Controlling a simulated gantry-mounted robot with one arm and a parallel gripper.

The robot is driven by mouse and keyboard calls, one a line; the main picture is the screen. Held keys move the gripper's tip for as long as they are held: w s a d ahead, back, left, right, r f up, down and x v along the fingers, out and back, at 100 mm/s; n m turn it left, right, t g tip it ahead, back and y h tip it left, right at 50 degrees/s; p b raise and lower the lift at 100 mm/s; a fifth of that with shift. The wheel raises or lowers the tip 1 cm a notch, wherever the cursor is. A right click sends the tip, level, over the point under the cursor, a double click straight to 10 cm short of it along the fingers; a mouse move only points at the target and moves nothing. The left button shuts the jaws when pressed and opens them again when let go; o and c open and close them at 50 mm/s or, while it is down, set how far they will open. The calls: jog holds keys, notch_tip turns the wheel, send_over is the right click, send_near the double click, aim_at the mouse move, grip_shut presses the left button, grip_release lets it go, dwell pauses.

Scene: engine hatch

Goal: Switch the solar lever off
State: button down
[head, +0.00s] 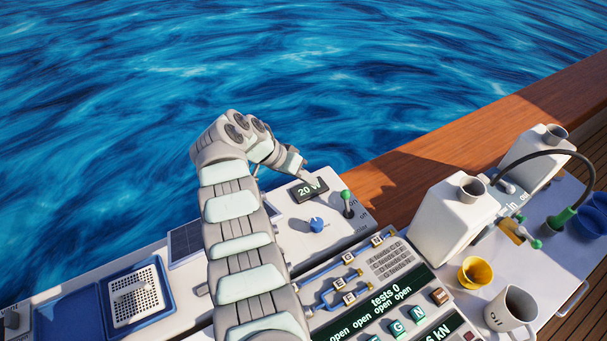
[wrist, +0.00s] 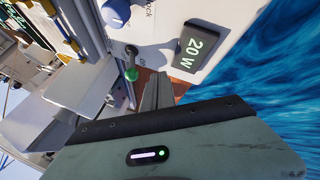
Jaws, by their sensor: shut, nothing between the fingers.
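The solar lever (head: 347,203) has a green knob on a short dark stem, on the white panel right of the "20 W" display (head: 309,189). Small lettering that looks like "on" and "off" stands beside it. In the wrist view the lever (wrist: 131,65) shows its green knob left of the fingers, and the display (wrist: 196,46) is to the right. My gripper (head: 314,179) is above the display's far edge, left of the lever. In the wrist view my gripper (wrist: 157,88) has its fingers together and empty, apart from the lever. The exact gap is unclear.
A blue knob (head: 317,224) stands in front of the display. A button console (head: 380,300), a yellow cup (head: 475,273), a white mug (head: 511,309) and white canisters (head: 455,220) stand to the right. A wooden rail (head: 420,165) runs behind; water lies beyond.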

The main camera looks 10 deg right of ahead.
aim_at(346, 201)
jog(key=x, duration=0.4)
jog(key=shift+d, duration=0.35)
jog(key=shift+s+d+p, duration=0.2)
jog(key=shift+s+p, duration=0.15)
jog(key=shift+p, duration=0.3)
jog(key=p, duration=0.2)
jog(key=shift+s+d+r+p, duration=0.1)
jog(key=shift+d+r+p, duration=0.15)
jog(key=shift+d+p, duration=0.1)
jog(key=shift+s+d+f+p, duration=0.15)
jog(key=shift+s+d+p, duration=0.4)
jog(key=shift+p, duration=0.65)
jog(key=shift+s+d+p, duration=0.2)
jog(key=shift+d+p, duration=0.15)
jog(key=shift+f, duration=0.1)
jog(key=shift+a, duration=0.1)
